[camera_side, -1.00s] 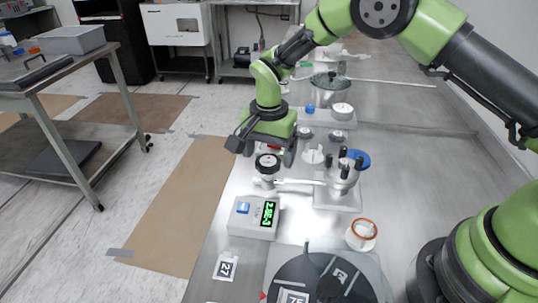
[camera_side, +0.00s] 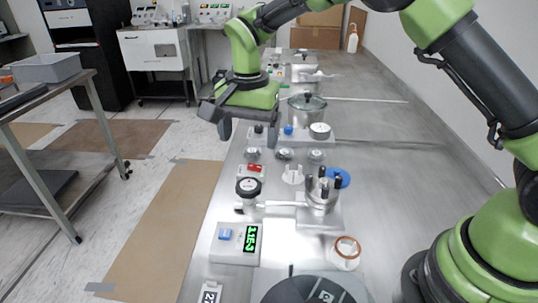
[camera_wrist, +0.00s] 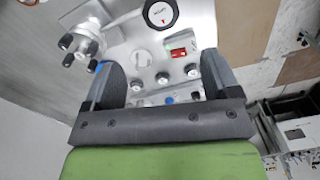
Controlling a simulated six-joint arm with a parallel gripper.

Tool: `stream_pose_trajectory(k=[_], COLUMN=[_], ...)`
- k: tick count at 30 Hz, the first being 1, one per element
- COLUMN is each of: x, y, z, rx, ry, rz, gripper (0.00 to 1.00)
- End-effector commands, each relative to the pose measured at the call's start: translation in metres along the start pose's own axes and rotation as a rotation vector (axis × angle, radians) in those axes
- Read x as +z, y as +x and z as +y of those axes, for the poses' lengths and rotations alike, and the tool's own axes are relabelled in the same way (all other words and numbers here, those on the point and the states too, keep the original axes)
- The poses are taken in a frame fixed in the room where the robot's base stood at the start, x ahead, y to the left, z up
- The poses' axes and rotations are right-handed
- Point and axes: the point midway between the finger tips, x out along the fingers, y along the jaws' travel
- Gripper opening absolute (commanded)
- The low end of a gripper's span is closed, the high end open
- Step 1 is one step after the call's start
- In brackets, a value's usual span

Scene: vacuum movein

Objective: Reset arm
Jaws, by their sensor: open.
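My green gripper (camera_side: 249,130) hangs in the air above the left edge of the metal bench, over the area of the round knobs. In the wrist view my gripper (camera_wrist: 160,75) has its two dark fingers wide apart, with nothing between them held. Below it are a round dial gauge (camera_side: 248,187) and a chamber with black knobs (camera_side: 321,190), joined by a horizontal tube. The gauge also shows at the top of the wrist view (camera_wrist: 160,12), and the chamber at upper left (camera_wrist: 85,42).
A box with a green digital display (camera_side: 238,243) stands at the bench front. A red switch box (camera_side: 254,170), silver knobs (camera_side: 285,154), a blue disc (camera_side: 339,178), a glass-lidded pot (camera_side: 307,108) and a copper-rimmed ring (camera_side: 347,250) also stand on the bench. A grey side table (camera_side: 75,78) is at left.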

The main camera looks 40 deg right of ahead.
Motion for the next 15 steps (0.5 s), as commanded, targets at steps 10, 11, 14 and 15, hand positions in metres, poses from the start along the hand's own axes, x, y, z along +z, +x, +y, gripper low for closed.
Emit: stream_pose_trajectory(k=[10, 11, 14, 15], x=[0.011, 0.014, 0.025, 0.03], y=[-0.117, -0.124, -0.145, -0.151], z=[0.074, 0.083, 0.114, 0.127], rx=[-0.223, -0.243, -0.307, -0.332], ry=[-0.219, -0.241, -0.312, -0.342], rz=[0.065, 0.075, 0.117, 0.138], gripper=[0.82, 0.82, 0.82, 0.82])
